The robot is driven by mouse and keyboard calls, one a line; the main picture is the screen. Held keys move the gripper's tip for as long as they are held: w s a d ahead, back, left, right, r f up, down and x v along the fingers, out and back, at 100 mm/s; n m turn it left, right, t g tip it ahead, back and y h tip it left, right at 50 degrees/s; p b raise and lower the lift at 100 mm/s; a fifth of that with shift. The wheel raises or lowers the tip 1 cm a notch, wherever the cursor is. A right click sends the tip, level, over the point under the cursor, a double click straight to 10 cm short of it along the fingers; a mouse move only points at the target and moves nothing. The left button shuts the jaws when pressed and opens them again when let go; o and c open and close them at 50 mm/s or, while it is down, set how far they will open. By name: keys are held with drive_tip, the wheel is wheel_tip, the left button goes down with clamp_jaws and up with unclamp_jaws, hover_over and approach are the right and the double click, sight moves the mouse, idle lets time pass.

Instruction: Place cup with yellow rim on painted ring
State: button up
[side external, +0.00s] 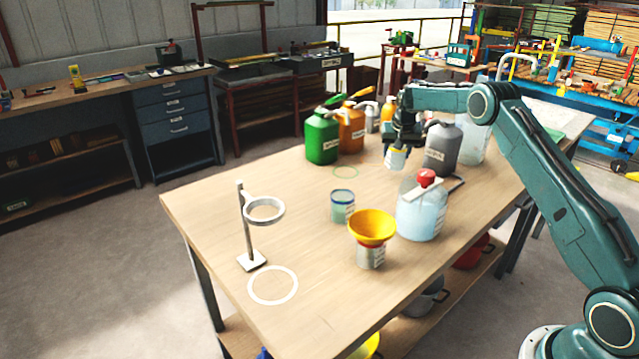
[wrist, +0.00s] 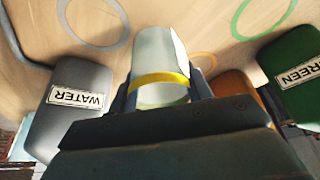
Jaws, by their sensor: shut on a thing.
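The white cup with a yellow rim (wrist: 160,79) is between the fingers of my gripper (wrist: 163,92) in the wrist view. My gripper (side external: 398,147) is shut on the cup. In the side view, the cup (side external: 396,160) is held at the far part of the table, left of the grey jug. A painted white ring (side external: 251,295) lies on the near left of the table, and a thin green ring (side external: 345,178) lies in front of the green jug. The wrist view shows parts of a grey ring (wrist: 95,47), a green ring (wrist: 238,18) and an orange ring (wrist: 203,54).
A ring stand (side external: 243,225) stands behind the white ring. A blue-rimmed cup (side external: 342,208), a yellow funnel (side external: 372,226) on a can and a red-capped jug (side external: 421,212) stand mid-table. Green (side external: 322,138), orange (side external: 351,130) and grey jugs (side external: 443,150) stand at the back.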

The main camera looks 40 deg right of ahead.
sight(396, 160)
drive_tip(key=shift+f, duration=1.5)
drive_tip(key=shift+f, duration=0.2)
drive_tip(key=o, duration=0.9)
drive_tip(key=shift+o, duration=0.2)
drive_tip(key=shift+r, duration=0.15)
drive_tip(key=v, duration=1.2)
